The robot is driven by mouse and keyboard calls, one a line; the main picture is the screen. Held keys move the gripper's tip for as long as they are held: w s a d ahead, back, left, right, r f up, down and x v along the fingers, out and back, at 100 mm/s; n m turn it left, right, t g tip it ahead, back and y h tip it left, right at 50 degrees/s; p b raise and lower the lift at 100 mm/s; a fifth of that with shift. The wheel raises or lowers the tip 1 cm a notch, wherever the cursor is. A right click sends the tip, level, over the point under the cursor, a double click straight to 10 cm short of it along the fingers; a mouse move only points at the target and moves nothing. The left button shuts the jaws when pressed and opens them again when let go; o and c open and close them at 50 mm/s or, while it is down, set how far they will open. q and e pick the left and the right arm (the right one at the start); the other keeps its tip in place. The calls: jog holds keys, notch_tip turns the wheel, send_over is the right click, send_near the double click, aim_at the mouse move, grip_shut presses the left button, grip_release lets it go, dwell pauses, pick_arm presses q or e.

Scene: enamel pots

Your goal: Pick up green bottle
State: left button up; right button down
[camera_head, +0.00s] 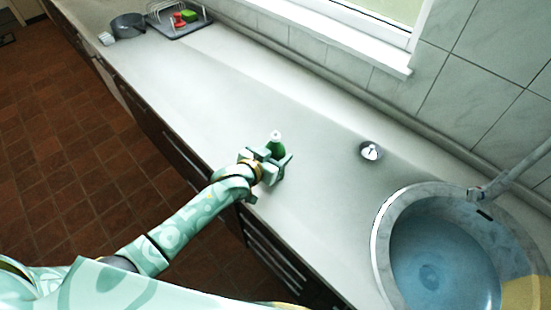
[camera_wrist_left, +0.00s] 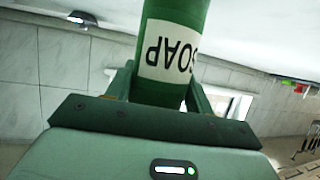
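The green bottle (camera_head: 276,147) with a white top is upright at the counter's front part, in the middle of the head view. My left gripper (camera_head: 274,160) is around its body, with one finger on each side. In the left wrist view the bottle (camera_wrist_left: 172,95) fills the gap between the fingers, and its white SOAP label appears upside down. The fingers look closed against it. The gripper partly hides the bottle's lower part in the head view, so I cannot tell whether it touches the counter. My right gripper is not in view.
The pale counter (camera_head: 215,95) is clear around the bottle. A small metal item (camera_head: 371,151) stands to its right, before the round basin (camera_head: 384,232) with blue inside. At the far left are a dark pot (camera_head: 128,27) and a drying rack tray (camera_head: 180,27) with red and green items.

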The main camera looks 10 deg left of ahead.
pick_arm(q)
jog(key=shift+c, duration=1.3)
